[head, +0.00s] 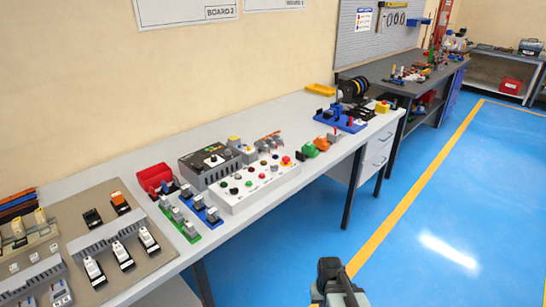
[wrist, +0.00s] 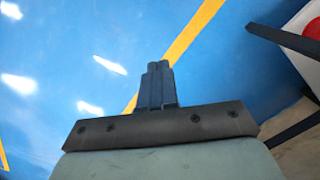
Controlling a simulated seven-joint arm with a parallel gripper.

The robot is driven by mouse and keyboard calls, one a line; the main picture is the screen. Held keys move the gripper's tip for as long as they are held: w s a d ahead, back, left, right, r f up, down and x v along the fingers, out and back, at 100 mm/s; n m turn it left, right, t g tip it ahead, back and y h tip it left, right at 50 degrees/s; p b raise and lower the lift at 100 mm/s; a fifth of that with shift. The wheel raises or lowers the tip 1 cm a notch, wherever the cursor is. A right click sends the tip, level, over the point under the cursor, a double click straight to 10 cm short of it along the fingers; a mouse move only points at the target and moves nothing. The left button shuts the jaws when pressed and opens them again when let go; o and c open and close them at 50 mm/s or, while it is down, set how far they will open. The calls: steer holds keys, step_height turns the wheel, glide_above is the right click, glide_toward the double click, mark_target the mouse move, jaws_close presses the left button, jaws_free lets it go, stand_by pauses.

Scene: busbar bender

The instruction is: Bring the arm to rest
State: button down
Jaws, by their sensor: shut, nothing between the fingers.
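My gripper (wrist: 157,68) is shut and empty in the wrist view, its two fingers together over the blue floor. In the head view part of my arm (head: 336,285) shows at the bottom, right of the workbench and clear of it. The fingertips cannot be made out there.
A long grey workbench (head: 270,110) runs from lower left to the back. It bears a white button box (head: 255,182), a blue fixture (head: 340,121) and a panel of devices (head: 75,222). A dark bench (head: 405,82) stands beyond. The blue floor (head: 450,190) on the right is clear.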

steer(key=s+f+g, duration=0.3)
steer(key=s+f, duration=0.5)
steer(key=s, duration=0.5)
steer(key=s+f+g, duration=0.2)
steer(key=s+f, duration=0.6)
steer(key=s, duration=0.5)
steer(key=shift+s+f+g, duration=0.15)
steer(key=shift+f+g, duration=0.05)
steer(key=shift+g, duration=0.2)
